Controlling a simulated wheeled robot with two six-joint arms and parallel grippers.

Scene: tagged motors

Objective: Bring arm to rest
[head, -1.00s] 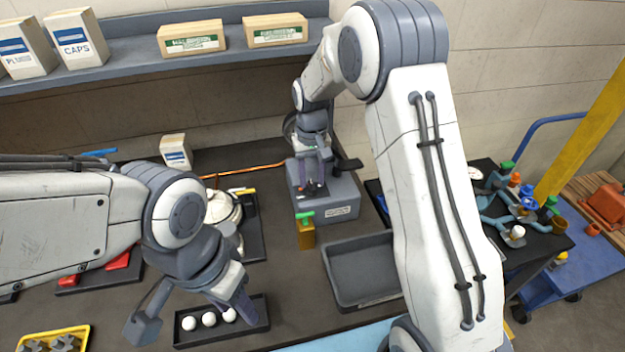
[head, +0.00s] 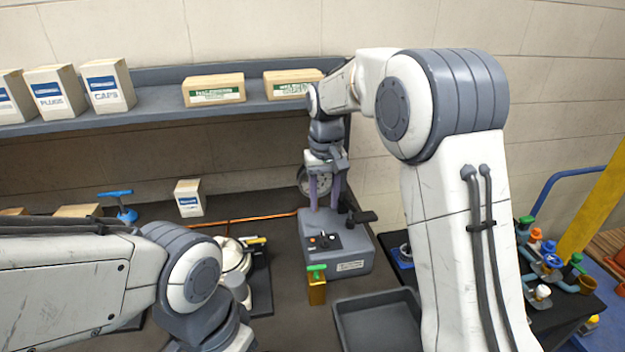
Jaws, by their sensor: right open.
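My right arm rises at the right of the head view and reaches over the bench to the back. My right gripper (head: 325,190) points down, open, above the grey box-shaped device (head: 350,262) with a small dark control panel. Nothing shows between its fingers. My left arm comes in from the left along the bottom of the view. Its wrist is cut off by the lower edge, so the left gripper's fingers are out of sight.
A brass block with a green top (head: 317,287) stands before the device. An empty dark tray (head: 375,318) lies to its right. A blue valve (head: 120,205) and a small white box (head: 188,198) stand at the back. A shelf (head: 160,112) holds several boxes. Fittings crowd a black table (head: 560,305) at right.

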